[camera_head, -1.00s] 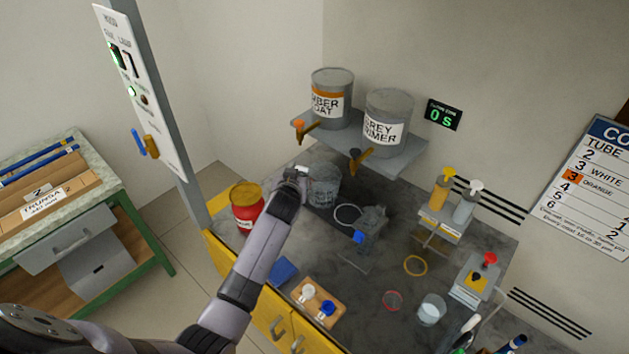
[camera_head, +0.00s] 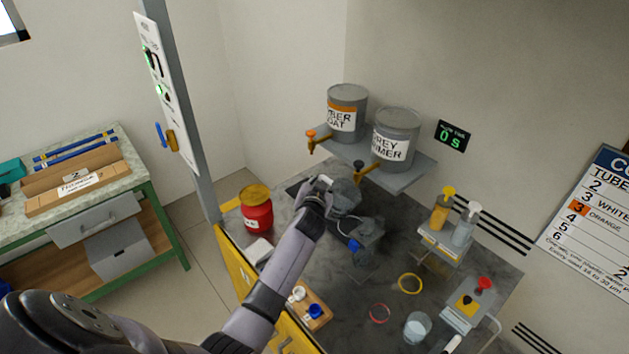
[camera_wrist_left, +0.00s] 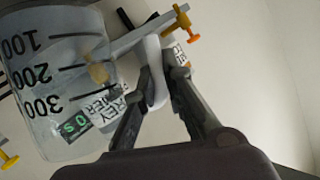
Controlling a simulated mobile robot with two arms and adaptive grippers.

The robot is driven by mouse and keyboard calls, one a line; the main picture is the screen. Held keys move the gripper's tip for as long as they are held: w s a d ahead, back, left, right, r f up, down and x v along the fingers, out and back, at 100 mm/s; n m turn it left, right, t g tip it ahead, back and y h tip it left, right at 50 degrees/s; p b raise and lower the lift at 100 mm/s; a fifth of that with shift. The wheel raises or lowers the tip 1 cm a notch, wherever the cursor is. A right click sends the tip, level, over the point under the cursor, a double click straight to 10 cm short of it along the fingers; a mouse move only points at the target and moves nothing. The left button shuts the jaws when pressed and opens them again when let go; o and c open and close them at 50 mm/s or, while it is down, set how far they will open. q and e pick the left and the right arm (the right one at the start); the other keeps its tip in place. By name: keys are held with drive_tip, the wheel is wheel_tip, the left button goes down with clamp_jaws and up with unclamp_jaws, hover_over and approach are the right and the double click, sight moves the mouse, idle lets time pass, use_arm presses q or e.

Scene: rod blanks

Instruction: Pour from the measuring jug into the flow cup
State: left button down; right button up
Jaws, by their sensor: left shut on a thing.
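My left gripper (camera_head: 322,190) is shut on the handle of the clear measuring jug (camera_head: 345,193). In the left wrist view the jug (camera_wrist_left: 50,80) shows black marks for 100, 200 and 300, and both fingers (camera_wrist_left: 155,85) close at its handle. The jug is raised off the bench and looks tilted in the head view. It is close to a dark grey stand (camera_head: 370,232) with a blue part, which may hold the flow cup. The jug and gripper partly cover that area, and I see no liquid stream.
Amber coat (camera_head: 346,115) and grey primer (camera_head: 394,148) tins with taps stand on a shelf (camera_head: 410,178) behind the jug. A red tin (camera_head: 257,208) is left. Yellow (camera_head: 410,284) and red (camera_head: 379,314) rings, a glass beaker (camera_head: 417,328) and bottles (camera_head: 443,207) lie right.

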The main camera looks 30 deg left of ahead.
use_arm(q)
drive_tip(key=shift+d+f+m+y+b, duration=0.35)
drive_tip(key=shift+m+b, duration=0.25)
drive_tip(key=shift+b, duration=0.55)
drive_tip(key=shift+d+r+t+b, duration=0.2)
drive_tip(key=shift+t+b, duration=0.1)
drive_tip(key=shift+t, duration=0.1)
drive_tip(key=d+r+m+y+b, duration=0.1)
drive_tip(key=d+r+m, duration=0.1)
drive_tip(key=shift+d+r+m+t, duration=0.15)
drive_tip(key=shift+m+t, duration=0.15)
drive_tip(key=shift+t, duration=0.1)
drive_tip(key=shift+d+r+m+y+b, duration=0.25)
drive_tip(key=shift+d+r+m+b, duration=0.2)
drive_tip(key=shift+d+r+m, duration=0.2)
use_arm(e)
wheel_tip(320, 180, down, 6)
drive_tip(key=shift+d+r, duration=0.1)
drive_tip(key=shift+r, duration=0.1)
drive_tip(key=shift+d, duration=0.4)
drive_tip(key=shift+d+f, duration=0.1)
drive_tip(key=shift+f, duration=0.05)
use_arm(q)
drive_tip(key=shift+d+r+m+t+b, duration=0.2)
drive_tip(key=shift+d+m+t+b, duration=0.05)
drive_tip(key=shift+t+b, duration=0.1)
use_arm(e)
drive_tip(key=shift+f, duration=0.25)
